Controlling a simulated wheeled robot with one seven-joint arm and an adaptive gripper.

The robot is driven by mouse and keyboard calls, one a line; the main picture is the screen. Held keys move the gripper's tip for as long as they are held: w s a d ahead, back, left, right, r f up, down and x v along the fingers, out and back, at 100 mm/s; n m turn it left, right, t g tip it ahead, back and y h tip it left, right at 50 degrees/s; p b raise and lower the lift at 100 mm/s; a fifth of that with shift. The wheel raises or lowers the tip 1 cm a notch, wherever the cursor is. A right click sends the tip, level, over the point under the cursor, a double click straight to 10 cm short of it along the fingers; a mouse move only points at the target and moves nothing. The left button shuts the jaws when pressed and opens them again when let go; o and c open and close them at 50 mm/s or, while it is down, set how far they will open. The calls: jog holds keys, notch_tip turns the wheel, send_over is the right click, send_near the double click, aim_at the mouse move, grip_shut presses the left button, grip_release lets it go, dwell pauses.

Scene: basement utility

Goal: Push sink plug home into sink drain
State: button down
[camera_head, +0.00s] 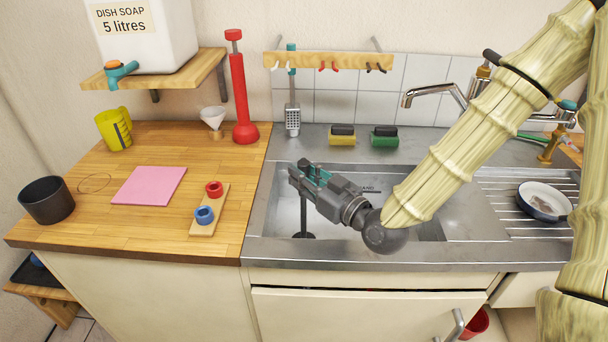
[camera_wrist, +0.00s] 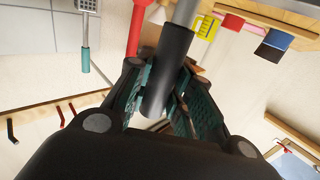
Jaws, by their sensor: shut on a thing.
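My gripper (camera_head: 305,178) is over the left part of the steel sink basin (camera_head: 279,210), shut on the black upright handle of the sink plug (camera_head: 304,217). In the wrist view my gripper's green-padded fingers (camera_wrist: 163,98) are on either side of the black handle (camera_wrist: 167,72), and a grey rod runs on from it to the top edge. In the head view the plug's stem goes down to a dark round shape low in the basin. I cannot tell the plug's base from the drain there, nor whether it is seated. The drain is not separately visible.
A wooden counter (camera_head: 140,150) on the left holds a red plunger (camera_head: 240,95), a funnel, a yellow jug and a pink cloth. Two sponges (camera_head: 342,135) lie behind the basin near the tap (camera_head: 430,92). A pan (camera_head: 544,200) is on the right drainer. A hook rail is above.

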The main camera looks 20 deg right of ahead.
aim_at(304, 162)
jog(key=shift+f+b, duration=0.7)
jog(key=shift+f, duration=0.2)
jog(key=c, duration=1.2)
grip_release()
jog(key=shift+r, duration=0.1)
notch_tip(304, 162, up, 9)
jog(key=p, duration=0.8)
jog(key=shift+w+f, duration=0.1)
jog(key=shift+f, duration=0.15)
jog(key=b, duration=0.2)
jog(key=shift+w+a+r+b, duration=0.2)
jog(key=shift+r+b, duration=0.15)
